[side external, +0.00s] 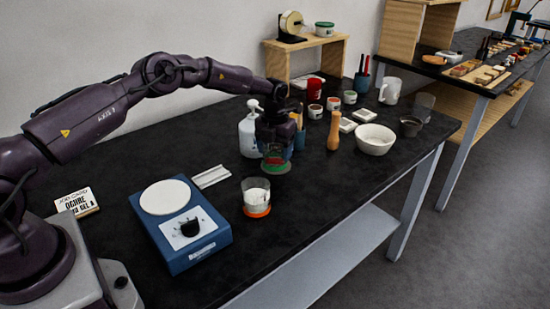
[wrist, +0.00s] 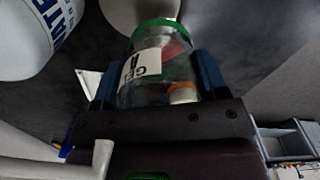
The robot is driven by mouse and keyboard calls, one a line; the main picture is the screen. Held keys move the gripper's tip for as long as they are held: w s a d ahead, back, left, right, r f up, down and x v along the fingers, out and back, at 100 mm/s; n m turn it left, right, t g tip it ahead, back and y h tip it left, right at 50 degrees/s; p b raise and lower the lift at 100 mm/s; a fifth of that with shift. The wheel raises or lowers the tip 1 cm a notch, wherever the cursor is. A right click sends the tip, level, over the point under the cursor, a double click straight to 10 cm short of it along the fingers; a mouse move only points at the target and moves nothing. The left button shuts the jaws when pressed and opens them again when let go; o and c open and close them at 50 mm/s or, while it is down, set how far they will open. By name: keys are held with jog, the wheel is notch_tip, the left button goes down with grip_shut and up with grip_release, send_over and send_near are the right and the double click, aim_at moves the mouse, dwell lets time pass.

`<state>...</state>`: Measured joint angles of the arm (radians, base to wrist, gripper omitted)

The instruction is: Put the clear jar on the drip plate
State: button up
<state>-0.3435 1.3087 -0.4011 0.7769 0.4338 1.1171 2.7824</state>
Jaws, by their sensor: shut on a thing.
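My gripper (side external: 275,140) is shut on a clear glass jar with a green rim and a printed label. In the wrist view the jar (wrist: 150,80) sits between the two blue fingers, and its label is partly readable. In the side view the jar (side external: 276,160) shows as a green ring with red inside, below the fingers and beside the white bottle. Its exact height above the table is hard to judge.
A blue hotplate-like device (side external: 198,238) with a white round top stands left of the tumbler. A white wash bottle (side external: 248,135) stands close to my gripper. A wooden pestle-like piece (side external: 333,130), small white dishes (side external: 347,125) and a white bowl (side external: 375,139) stand to the right.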

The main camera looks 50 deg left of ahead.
aim_at(275, 158)
jog(key=shift+f, duration=1.4)
jog(key=shift+f, duration=0.2)
jog(key=o, duration=1)
